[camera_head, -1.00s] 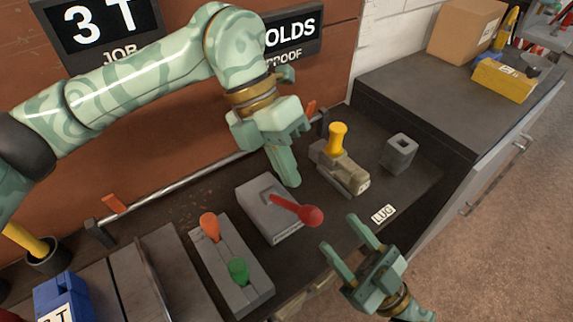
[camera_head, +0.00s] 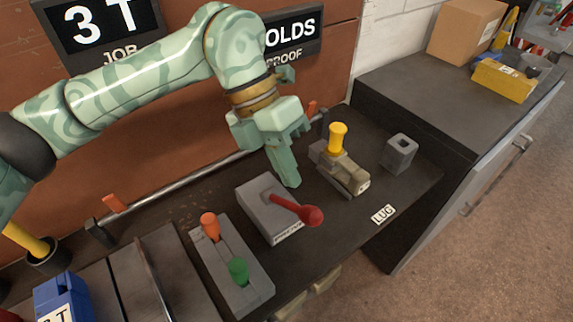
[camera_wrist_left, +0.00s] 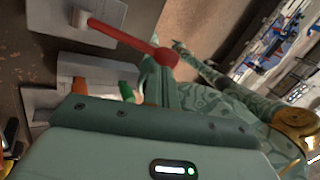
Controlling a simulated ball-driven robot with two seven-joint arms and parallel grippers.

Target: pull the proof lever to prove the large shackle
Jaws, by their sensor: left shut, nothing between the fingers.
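The proof lever (camera_head: 297,210) is a red rod with a ball knob on a grey box (camera_head: 258,217), tilted toward the bench's front edge. It also shows in the left wrist view (camera_wrist_left: 124,39). My left gripper (camera_head: 292,182) is shut and empty, pointing down above and behind the lever; in the head view its tips appear close to the rod, but I cannot tell whether they touch. My right gripper is not in the head view. I cannot make out a large shackle. A "3 T" job sign (camera_head: 100,25) and a partly hidden proof sign (camera_head: 296,32) hang behind.
A yellow-handled fixture (camera_head: 340,165) and a hollow grey block (camera_head: 399,153) stand right of the lever, near a LUG label (camera_head: 383,214). A grey box with orange and green knobs (camera_head: 246,298) stands at its left. The right-hand counter (camera_head: 415,88) has free room.

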